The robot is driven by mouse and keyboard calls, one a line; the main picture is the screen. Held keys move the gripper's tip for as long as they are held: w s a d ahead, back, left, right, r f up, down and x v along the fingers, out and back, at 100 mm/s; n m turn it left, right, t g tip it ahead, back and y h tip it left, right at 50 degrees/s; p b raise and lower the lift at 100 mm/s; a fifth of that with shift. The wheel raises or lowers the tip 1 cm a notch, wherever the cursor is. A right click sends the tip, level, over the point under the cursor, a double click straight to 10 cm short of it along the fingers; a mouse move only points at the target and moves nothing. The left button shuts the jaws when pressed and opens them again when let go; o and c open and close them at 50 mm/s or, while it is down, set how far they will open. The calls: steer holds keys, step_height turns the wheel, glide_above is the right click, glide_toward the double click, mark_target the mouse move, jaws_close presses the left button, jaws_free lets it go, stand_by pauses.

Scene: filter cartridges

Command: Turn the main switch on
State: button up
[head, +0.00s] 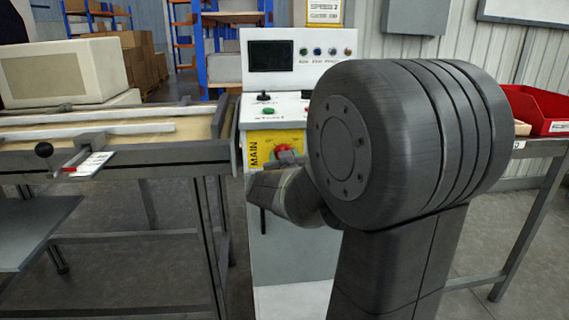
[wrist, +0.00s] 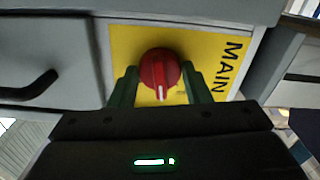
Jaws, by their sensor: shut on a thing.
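The main switch is a red rotary knob (wrist: 157,70) on a yellow plate (wrist: 222,88) lettered MAIN. In the wrist view the knob's white mark points down the picture, towards my gripper's body. My gripper (wrist: 160,76) has one green finger on each side of the knob and is shut on it. In the head view the red knob (head: 281,149) shows on the front of the grey control cabinet (head: 290,245), with my gripper (head: 287,158) at it.
The cabinet top carries a black joystick (head: 264,97) and a green button (head: 268,111). A dark handle (wrist: 30,88) sits beside the plate. A rail bench (head: 100,150) stands left; a red bin (head: 540,108) rests on a table at right.

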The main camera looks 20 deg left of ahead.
steer(key=m+b, duration=0.5)
steer(key=m, duration=0.5)
steer(key=shift+f+m, duration=0.1)
steer(key=shift+m, duration=0.2)
stand_by(0.4)
steer(key=o, duration=1)
steer(key=shift+s, duration=0.1)
